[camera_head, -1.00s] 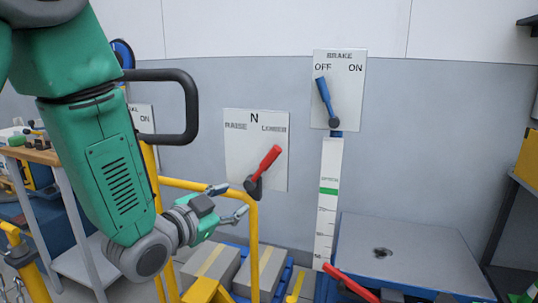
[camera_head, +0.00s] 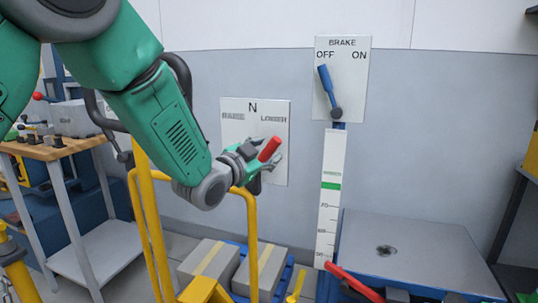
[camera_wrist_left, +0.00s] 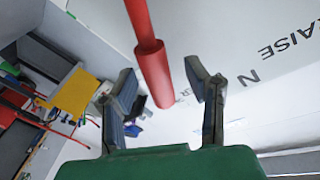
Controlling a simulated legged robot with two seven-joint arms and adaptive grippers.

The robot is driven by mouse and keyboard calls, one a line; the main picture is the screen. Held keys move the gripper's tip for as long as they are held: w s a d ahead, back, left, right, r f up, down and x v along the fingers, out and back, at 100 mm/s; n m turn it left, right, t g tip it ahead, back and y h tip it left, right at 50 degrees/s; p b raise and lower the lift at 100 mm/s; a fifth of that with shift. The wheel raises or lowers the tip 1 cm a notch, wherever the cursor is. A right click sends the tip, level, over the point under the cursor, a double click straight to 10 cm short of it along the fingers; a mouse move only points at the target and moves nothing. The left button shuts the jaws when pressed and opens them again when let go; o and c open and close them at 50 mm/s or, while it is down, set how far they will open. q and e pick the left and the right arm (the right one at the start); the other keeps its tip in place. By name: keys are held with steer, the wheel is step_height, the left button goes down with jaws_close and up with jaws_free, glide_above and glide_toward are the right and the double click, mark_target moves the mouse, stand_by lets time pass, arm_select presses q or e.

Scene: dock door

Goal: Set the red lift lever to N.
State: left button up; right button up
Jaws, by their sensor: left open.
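The red lift lever (camera_head: 269,148) leans up and to the right, toward LOWER on its white panel (camera_head: 275,175) marked RAISE, N and LOWER. My left gripper (camera_head: 262,155) is at the lever and hides its lower part and pivot. In the left wrist view the red lever (camera_wrist_left: 152,65) comes in from the top, and its thick end shows between the two spread fingers of my gripper (camera_wrist_left: 165,90). The fingers are open, with a gap on both sides of the lever. Whether either finger touches it I cannot tell. My right gripper is not in view.
A yellow rail (camera_head: 252,235) stands below the gripper. The BRAKE panel (camera_head: 355,80) has a blue lever (camera_head: 326,85) leaning toward OFF. A grey platform (camera_head: 410,250) and another red bar (camera_head: 355,283) are at lower right. A workbench (camera_head: 60,148) stands left.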

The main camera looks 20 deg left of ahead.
arm_select(q)
steer(key=shift+w+d, duration=0.5)
steer(key=shift+w, duration=0.1)
steer(key=shift+a, duration=0.15)
jaws_close()
